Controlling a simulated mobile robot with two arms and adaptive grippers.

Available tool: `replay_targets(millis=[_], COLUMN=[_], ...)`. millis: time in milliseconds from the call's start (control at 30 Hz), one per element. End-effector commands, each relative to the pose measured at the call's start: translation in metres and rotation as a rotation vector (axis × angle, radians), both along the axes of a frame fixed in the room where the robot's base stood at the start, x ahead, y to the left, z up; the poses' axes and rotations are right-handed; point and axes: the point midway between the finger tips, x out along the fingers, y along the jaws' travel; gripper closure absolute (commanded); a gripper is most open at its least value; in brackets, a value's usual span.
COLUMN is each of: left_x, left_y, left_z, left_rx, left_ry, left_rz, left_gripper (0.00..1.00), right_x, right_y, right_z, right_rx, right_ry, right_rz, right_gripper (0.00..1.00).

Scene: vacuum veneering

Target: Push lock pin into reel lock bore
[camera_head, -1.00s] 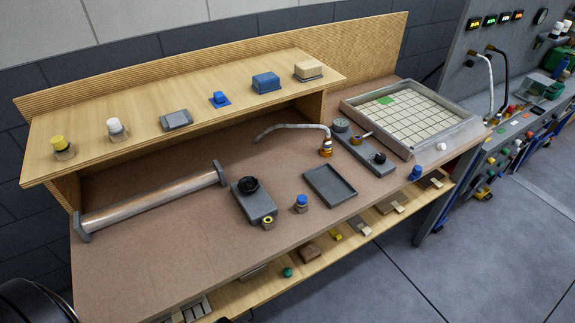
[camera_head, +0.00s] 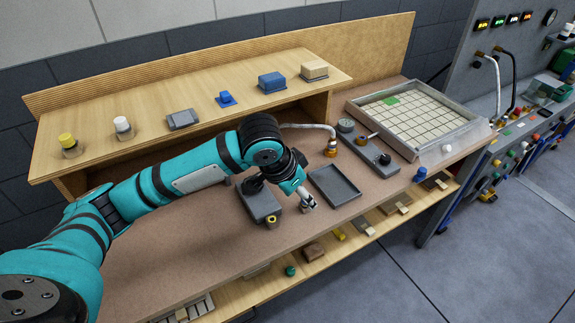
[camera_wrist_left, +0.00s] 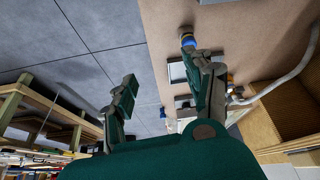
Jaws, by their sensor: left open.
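A grey block with a black knob (camera_head: 262,203) stands on the bench, with a brass-ringed bore piece (camera_head: 272,219) at its front; it looks like the reel lock. A small blue-capped pin (camera_wrist_left: 188,40) shows just beyond one fingertip in the left wrist view. In the head view its cap is hidden behind my left gripper (camera_head: 308,199). The gripper's fingers are apart and empty in the left wrist view (camera_wrist_left: 162,70). I cannot tell whether a finger touches the pin. The long metal roller is largely hidden by my left arm. My right gripper is out of view.
A grey tray (camera_head: 334,184) lies right of the gripper. Behind stand a hose with a brass fitting (camera_head: 331,147), a shelf (camera_head: 150,135) with several parts and a gridded tray (camera_head: 418,112).

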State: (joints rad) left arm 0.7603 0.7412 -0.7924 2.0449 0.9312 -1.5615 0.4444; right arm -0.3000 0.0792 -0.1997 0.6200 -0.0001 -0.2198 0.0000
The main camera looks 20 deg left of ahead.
Motion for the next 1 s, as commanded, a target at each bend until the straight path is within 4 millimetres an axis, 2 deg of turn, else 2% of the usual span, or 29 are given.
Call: replay_targets(millis=[33,200,367,567,1000], left_x=[0.011,0.024,0.028,0.036,0.067], left_y=[0.013,0.037,0.04,0.036,0.022], left_z=[0.015,0.039,0.04,0.014,-0.067], left_rx=[0.015,0.023,0.022,0.023,0.023], left_ry=[-0.002,0.016,0.025,0.026,0.024], left_rz=[0.029,0.096,0.112,0.11,0.11], left_gripper=[0.47,0.47,0.47,0.47,0.47], right_x=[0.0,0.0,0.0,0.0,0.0], right_y=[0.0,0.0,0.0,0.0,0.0], right_z=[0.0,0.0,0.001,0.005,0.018], right_rx=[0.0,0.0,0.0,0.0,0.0], right_ry=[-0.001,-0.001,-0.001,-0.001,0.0], right_rz=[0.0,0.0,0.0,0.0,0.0], right_gripper=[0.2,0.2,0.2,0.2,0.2])
